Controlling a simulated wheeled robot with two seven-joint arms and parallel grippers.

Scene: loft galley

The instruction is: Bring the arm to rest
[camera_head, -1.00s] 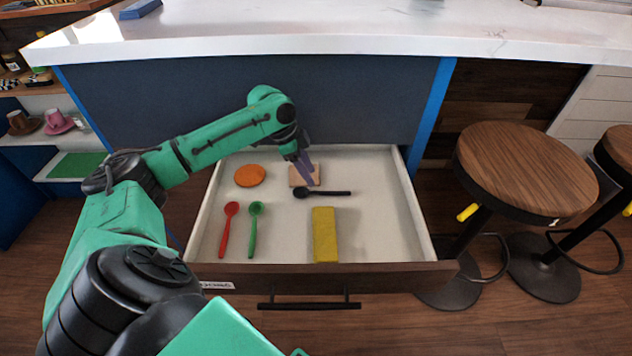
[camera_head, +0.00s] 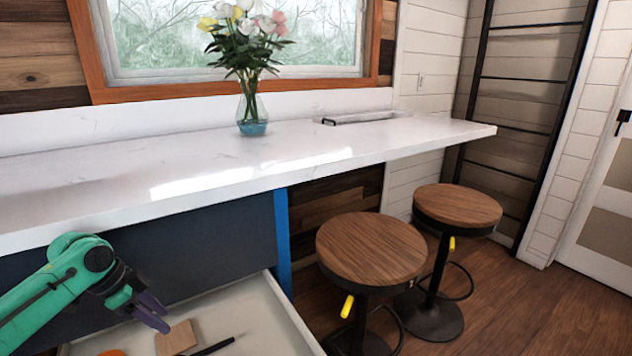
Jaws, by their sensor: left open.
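My left arm, green and black, comes in from the lower left. Its gripper (camera_head: 152,311) has dark purple fingers, is open and empty, and hangs over the open drawer (camera_head: 264,312) at the lower left. Just right of the fingertips, a light wooden block (camera_head: 177,338) lies in the drawer. Part of a black spoon (camera_head: 214,347) and the edge of an orange disc (camera_head: 112,353) show at the bottom edge. The rest of the drawer is below the picture. My right gripper is not in view.
A white counter (camera_head: 330,148) runs above the drawer, with a flower vase (camera_head: 252,112) and a tray (camera_head: 364,117) on it. Two wooden stools (camera_head: 371,249) stand right of the drawer. Open wood floor (camera_head: 540,310) lies at the right.

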